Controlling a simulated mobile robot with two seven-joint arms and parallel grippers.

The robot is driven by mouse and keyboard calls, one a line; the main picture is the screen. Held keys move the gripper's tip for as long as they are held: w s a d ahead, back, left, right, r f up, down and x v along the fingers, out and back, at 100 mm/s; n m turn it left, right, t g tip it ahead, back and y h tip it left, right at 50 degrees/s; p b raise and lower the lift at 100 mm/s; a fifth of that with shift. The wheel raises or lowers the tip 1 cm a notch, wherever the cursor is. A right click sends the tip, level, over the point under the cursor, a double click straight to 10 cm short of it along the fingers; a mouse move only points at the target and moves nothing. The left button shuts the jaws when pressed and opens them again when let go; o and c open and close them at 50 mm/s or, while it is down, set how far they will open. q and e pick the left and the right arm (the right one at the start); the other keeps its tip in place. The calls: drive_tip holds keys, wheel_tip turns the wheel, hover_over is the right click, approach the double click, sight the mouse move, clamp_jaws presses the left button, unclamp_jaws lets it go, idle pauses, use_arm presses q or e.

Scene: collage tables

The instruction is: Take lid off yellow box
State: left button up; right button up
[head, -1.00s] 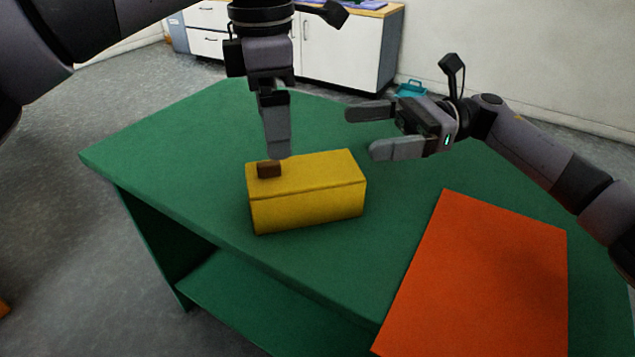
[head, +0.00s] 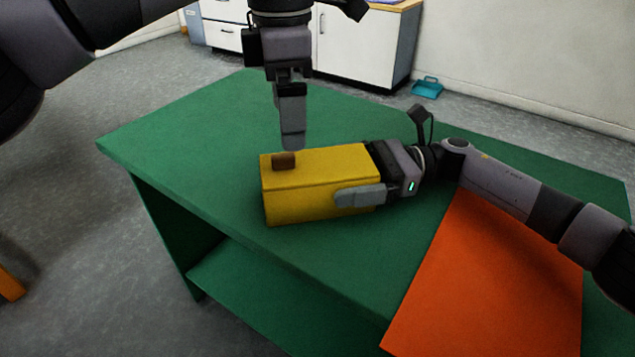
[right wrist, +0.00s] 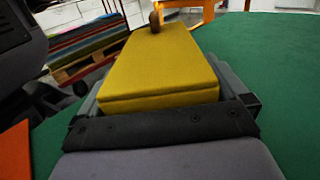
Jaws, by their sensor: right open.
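A yellow box (head: 295,206) with a flat yellow lid (head: 330,161) stands on the green table (head: 200,150). A small brown knob (head: 284,161) sits at the lid's left end. My right gripper (head: 360,194) is open around the box's right end, one finger along its front side; the far finger is hidden in the head view. In the right wrist view the yellow box (right wrist: 160,70) lies between the fingers, and I cannot tell whether they touch it. My left gripper (head: 291,140) points down just above the knob; its fingers overlap in view, so its opening is unclear.
An orange sheet (head: 500,280) lies on the table at the right front, below my right arm. The table's left part is clear. White cabinets (head: 355,45) and a teal dustpan (head: 427,87) are beyond the table.

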drive_tip(key=shift+a, duration=0.5)
drive_tip(key=c, duration=1)
use_arm(q)
drive_tip(key=c, duration=0.3)
use_arm(e)
drive_tip(key=shift+c, duration=0.5)
use_arm(q)
drive_tip(key=shift+r, duration=0.2)
drive_tip(key=c, duration=0.6)
drive_tip(key=r, duration=0.5)
drive_tip(key=shift+a, duration=0.4)
drive_tip(key=shift+c, duration=0.7)
wheel_tip(320, 180, down, 12)
drive_tip(key=shift+r, duration=0.1)
